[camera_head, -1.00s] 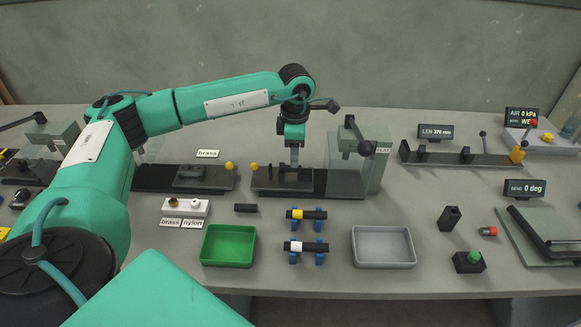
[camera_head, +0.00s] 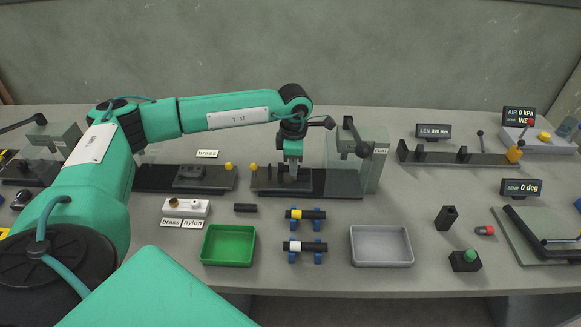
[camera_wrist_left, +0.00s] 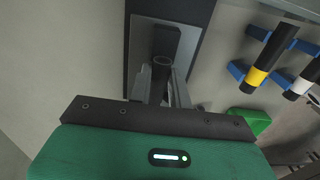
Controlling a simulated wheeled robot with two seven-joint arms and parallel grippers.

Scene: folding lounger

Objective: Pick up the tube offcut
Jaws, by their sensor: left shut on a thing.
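My left gripper (camera_head: 291,176) is low over the dark fixture in the middle of the bench, pointing down. In the left wrist view its two fingers (camera_wrist_left: 163,88) are closed on a short dark grey tube piece, which I take to be the tube offcut (camera_wrist_left: 162,62). The piece stands at a dark block on the fixture plate (camera_wrist_left: 142,45). In the head view the fingers and wrist largely hide it. My right gripper is out of view.
A lever press (camera_head: 358,160) stands close right of the gripper. In front lie a short black cylinder (camera_head: 245,208), two banded tubes on blue stands (camera_head: 306,214), a green tray (camera_head: 229,245) and an empty grey tray (camera_head: 381,247). A yellow-knobbed fixture (camera_head: 186,178) is at left.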

